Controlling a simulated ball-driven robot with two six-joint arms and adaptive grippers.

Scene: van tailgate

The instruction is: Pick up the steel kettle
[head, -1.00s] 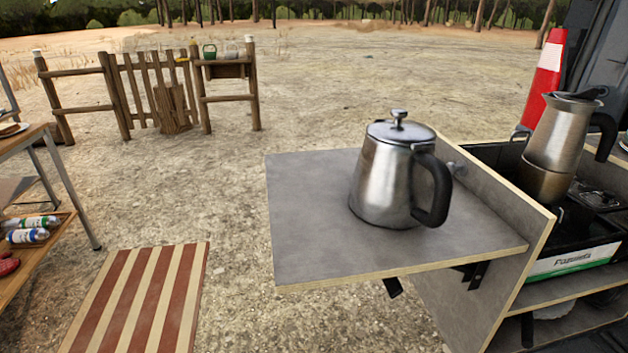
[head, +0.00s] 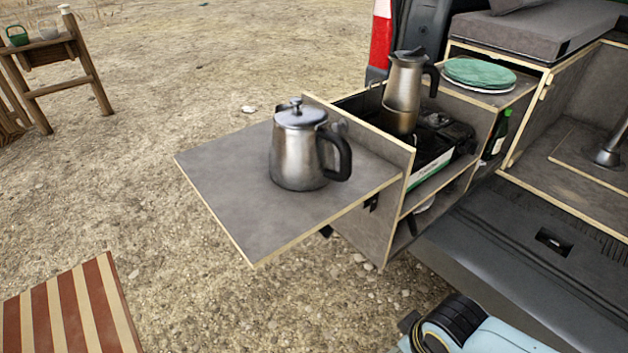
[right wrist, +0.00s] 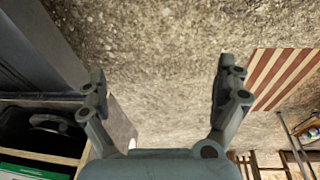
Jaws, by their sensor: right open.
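The steel kettle (head: 298,158) stands upright on the grey fold-out shelf (head: 225,190) in the head view. Its lid has a knob, and its black handle points right. In the right wrist view my right gripper (right wrist: 160,85) is open and empty, with bare gravel between its fingers. The kettle is not clearly visible there. In the head view a light-blue and black part of my arm shows at the bottom right, well apart from the kettle. My left gripper is not in view.
A moka pot (head: 404,92) stands on the stove (head: 432,140) right of the shelf, behind an upright panel. Green plates (head: 480,74) and a bottle (head: 496,133) are farther right. The shelf around the kettle is clear.

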